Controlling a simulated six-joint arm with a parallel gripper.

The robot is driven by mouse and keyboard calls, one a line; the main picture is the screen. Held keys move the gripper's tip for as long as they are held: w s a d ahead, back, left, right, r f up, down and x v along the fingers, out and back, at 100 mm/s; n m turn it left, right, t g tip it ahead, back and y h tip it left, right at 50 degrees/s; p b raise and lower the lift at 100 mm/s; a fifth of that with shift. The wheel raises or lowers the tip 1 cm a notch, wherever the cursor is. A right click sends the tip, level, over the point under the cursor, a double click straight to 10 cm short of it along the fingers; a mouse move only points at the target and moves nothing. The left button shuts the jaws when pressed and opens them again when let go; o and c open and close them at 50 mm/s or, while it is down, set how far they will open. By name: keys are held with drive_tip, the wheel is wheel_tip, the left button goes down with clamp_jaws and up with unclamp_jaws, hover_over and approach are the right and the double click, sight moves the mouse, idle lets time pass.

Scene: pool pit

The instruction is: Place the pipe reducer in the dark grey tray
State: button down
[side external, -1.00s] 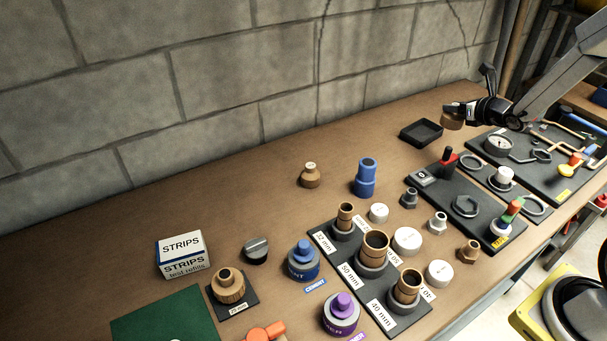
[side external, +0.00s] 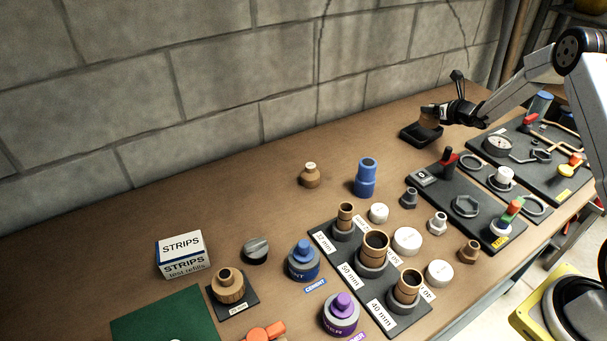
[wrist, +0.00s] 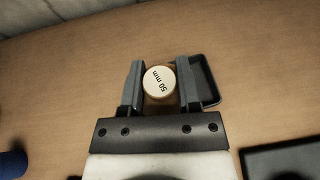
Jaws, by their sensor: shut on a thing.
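My gripper (side external: 439,114) is shut on a tan cylindrical pipe reducer (side external: 429,117) at the back right of the bench. In the wrist view the pipe reducer (wrist: 159,85) shows a pale round top marked "50 mm" between the two fingers (wrist: 159,88). The dark grey tray (side external: 410,136) lies on the bench under and beside the held piece. In the wrist view the tray (wrist: 208,84) is partly hidden behind the right finger and the piece. I cannot tell whether the piece touches the tray floor.
A black panel with a red-handled valve (side external: 447,160) stands in front of the tray. A blue coupling (side external: 366,178) and a tan fitting (side external: 310,176) stand to the left. A block wall (side external: 340,60) runs behind.

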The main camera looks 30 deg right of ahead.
drive_tip(key=shift+w+d+f, duration=0.2)
drive_tip(key=shift+w+f, duration=0.25)
drive_tip(key=shift+f, duration=0.1)
drive_tip(key=shift+w+d+f, duration=0.2)
drive_tip(key=shift+w+f, duration=0.25)
drive_tip(key=shift+f, duration=0.1)
drive_tip(key=shift+w+d+f, duration=0.1)
drive_tip(key=shift+w+f, duration=0.1)
drive_tip(key=shift+f, duration=1.65)
drive_tip(key=shift+c, duration=1.6)
unclamp_jaws()
drive_tip(key=shift+f, duration=0.15)
drive_tip(key=shift+r, duration=0.2)
drive_tip(key=v, duration=1.2)
